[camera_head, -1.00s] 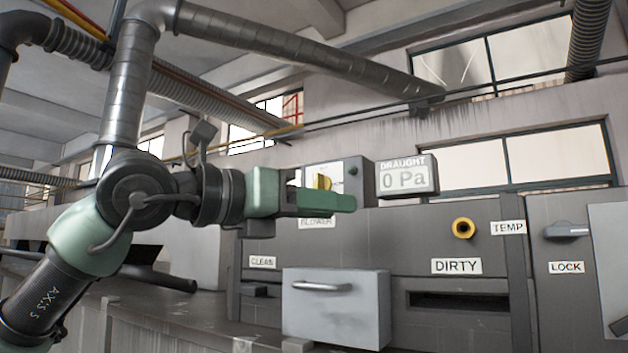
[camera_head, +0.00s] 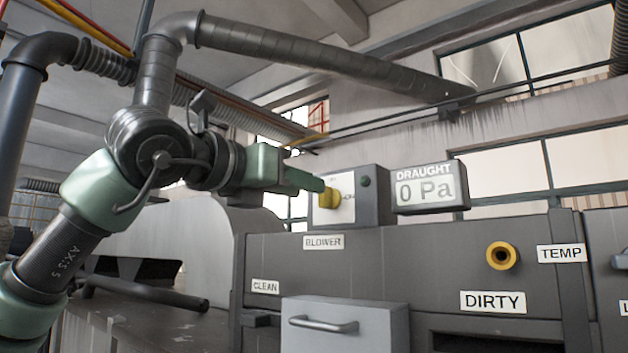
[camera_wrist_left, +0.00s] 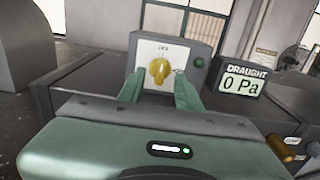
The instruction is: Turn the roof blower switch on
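The blower switch is a yellow rotary knob (camera_head: 331,198) on the white face of a grey box (camera_head: 371,197), above the BLOWER label (camera_head: 323,242). The knob also shows in the left wrist view (camera_wrist_left: 159,71), upright between my fingers as seen there. My left gripper (camera_head: 312,183) is green, with its fingertips by the knob in the head view. My right gripper is not in view.
A DRAUGHT display (camera_head: 429,187) reading 0 Pa stands right of the switch box. Below are a grey drawer front with a handle (camera_head: 323,325), a yellow ring (camera_head: 501,256) and DIRTY and TEMP labels. Pipes run overhead.

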